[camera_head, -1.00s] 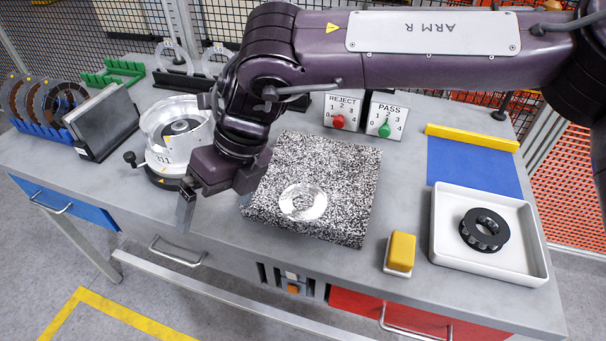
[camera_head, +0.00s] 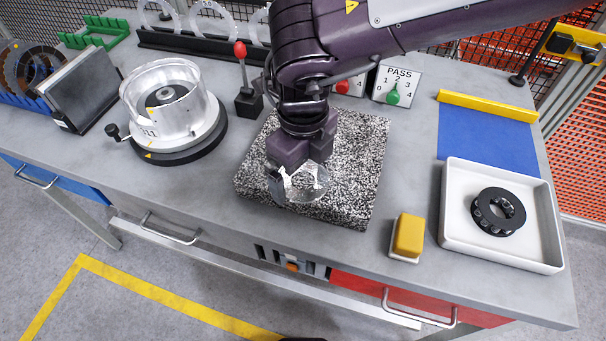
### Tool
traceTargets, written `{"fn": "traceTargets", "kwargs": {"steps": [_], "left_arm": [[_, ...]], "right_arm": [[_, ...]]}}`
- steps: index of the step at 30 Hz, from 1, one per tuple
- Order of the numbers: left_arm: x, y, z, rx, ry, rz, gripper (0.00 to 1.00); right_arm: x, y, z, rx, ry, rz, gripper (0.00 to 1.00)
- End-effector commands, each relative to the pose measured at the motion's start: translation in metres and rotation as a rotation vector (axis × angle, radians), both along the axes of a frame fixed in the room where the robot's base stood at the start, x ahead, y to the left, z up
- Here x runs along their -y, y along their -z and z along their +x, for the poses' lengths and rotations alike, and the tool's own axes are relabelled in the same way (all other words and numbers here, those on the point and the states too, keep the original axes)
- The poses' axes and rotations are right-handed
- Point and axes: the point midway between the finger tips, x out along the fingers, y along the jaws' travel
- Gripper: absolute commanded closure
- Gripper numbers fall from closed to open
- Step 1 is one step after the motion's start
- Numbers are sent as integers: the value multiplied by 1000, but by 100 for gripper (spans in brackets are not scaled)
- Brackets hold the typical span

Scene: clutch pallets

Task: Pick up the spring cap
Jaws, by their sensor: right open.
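A shiny clear ring, which I take as the spring cap (camera_head: 306,187), lies on the speckled granite plate (camera_head: 356,150) in the middle of the bench. My right gripper (camera_head: 290,180) points down over the ring, jaws open. One finger is at the ring's left side; the wrist hides the ring's far part and most of the other finger. I cannot tell whether the fingers touch the ring. My left gripper is not in view.
A round clear-walled fixture (camera_head: 152,118) stands left of the plate, with a red-knobbed lever (camera_head: 241,75) beside it. To the right are a yellow block (camera_head: 408,234) and a white tray (camera_head: 456,245) with a black ring (camera_head: 498,211). A PASS dial (camera_head: 398,84) stands behind.

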Motion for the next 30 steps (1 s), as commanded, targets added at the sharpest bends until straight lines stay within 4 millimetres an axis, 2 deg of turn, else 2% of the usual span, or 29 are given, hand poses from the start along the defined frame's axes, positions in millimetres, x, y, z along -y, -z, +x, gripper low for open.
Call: {"fn": "traceTargets", "kwargs": {"steps": [6,17,26,27,30], "left_arm": [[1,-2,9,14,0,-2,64],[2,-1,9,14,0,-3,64],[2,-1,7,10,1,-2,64],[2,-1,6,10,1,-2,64],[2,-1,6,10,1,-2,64]], "right_arm": [[0,6,0,0,1,0,0],[0,7,0,0,1,1,0],[0,7,0,1,1,1,38],[0,7,0,1,1,1,41],[0,7,0,1,1,1,41]]}}
